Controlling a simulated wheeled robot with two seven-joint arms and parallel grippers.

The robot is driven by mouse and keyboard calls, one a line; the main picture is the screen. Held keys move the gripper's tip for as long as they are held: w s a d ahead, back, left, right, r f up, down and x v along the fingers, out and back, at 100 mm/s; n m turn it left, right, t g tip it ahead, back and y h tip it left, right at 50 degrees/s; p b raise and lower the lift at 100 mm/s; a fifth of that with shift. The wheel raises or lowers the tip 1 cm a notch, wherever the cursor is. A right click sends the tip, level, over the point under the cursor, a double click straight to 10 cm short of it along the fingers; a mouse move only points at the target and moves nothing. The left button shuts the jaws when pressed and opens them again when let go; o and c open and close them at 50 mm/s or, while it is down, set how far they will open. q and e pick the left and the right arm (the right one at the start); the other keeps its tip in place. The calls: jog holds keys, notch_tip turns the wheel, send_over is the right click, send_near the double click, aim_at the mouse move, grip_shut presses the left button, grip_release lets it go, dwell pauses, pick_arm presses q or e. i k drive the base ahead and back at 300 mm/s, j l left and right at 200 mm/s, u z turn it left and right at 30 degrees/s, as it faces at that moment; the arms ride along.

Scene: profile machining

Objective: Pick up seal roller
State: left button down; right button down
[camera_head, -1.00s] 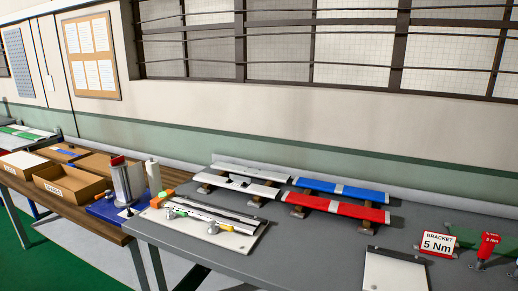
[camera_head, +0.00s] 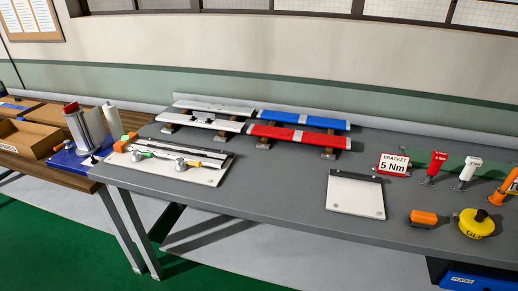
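I cannot tell for sure which thing is the seal roller. Small tools with a green and yellow handle (camera_head: 146,153) and a yellow handle (camera_head: 194,164) lie along a dark and silver profile on a white plate (camera_head: 195,178) at the left of the grey table. Round silver parts (camera_head: 181,165) sit beside the handles. Neither of my grippers is in view.
Profiles in white (camera_head: 200,122), blue (camera_head: 303,119) and red (camera_head: 298,133) rest on supports at the back of the grey table (camera_head: 265,178).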

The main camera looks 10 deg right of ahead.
aim_at(427, 221)
jog(key=z, duration=1.55)
